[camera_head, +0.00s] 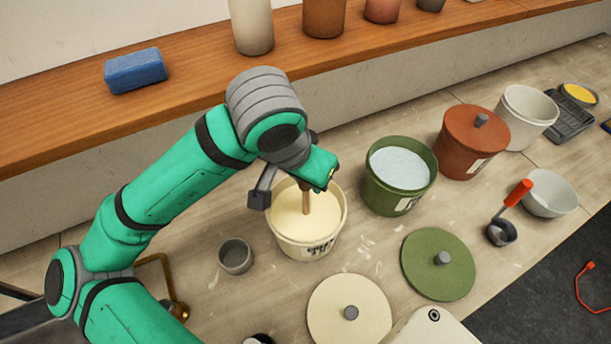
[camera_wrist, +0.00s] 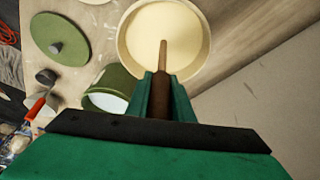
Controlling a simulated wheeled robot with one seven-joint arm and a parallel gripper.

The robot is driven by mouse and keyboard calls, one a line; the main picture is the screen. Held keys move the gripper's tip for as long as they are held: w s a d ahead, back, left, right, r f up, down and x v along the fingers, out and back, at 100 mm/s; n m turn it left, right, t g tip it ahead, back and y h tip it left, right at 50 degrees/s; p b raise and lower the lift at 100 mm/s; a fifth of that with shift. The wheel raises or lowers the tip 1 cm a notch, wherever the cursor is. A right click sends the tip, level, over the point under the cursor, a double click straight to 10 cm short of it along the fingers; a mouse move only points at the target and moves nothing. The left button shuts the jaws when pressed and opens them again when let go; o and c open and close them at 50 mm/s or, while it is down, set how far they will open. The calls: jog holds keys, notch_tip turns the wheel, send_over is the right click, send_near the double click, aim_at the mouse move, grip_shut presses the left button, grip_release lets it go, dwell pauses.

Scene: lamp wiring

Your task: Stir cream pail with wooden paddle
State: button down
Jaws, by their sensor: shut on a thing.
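The cream pail (camera_head: 308,239) stands open on the bench in the head view, filled with pale cream. It also shows at the top of the wrist view (camera_wrist: 202,70). My gripper (camera_wrist: 160,82) is shut on the wooden paddle (camera_wrist: 162,55) and points down over the pail. In the head view the paddle (camera_head: 306,203) reaches down to the cream inside the pail. Its lower end is hidden, so I cannot tell how deep it goes. My gripper (camera_head: 312,178) partly covers the pail's far rim in the head view.
A green pail of pale blue paint (camera_head: 403,165) stands close right of the cream pail. A small grey cup (camera_head: 236,256) is at its left. Cream (camera_head: 335,318) and green (camera_head: 432,276) lids lie in front. A lidded terracotta pail (camera_head: 467,150) stands further right. A shelf (camera_head: 200,85) runs behind.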

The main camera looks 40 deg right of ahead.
jog(key=shift+w+a+r, duration=0.1)
jog(key=shift+r, duration=3.2)
jog(key=shift+w+a+r, duration=0.1)
jog(key=shift+r, duration=3.15)
jog(key=shift+s+d+r, duration=0.2)
jog(key=shift+r, duration=0.55)
jog(key=shift+a, duration=0.1)
jog(key=shift+w+r, duration=0.1)
jog(key=shift+r, duration=0.05)
notch_tip(320, 180, up, 4)
jog(key=shift+f, duration=0.15)
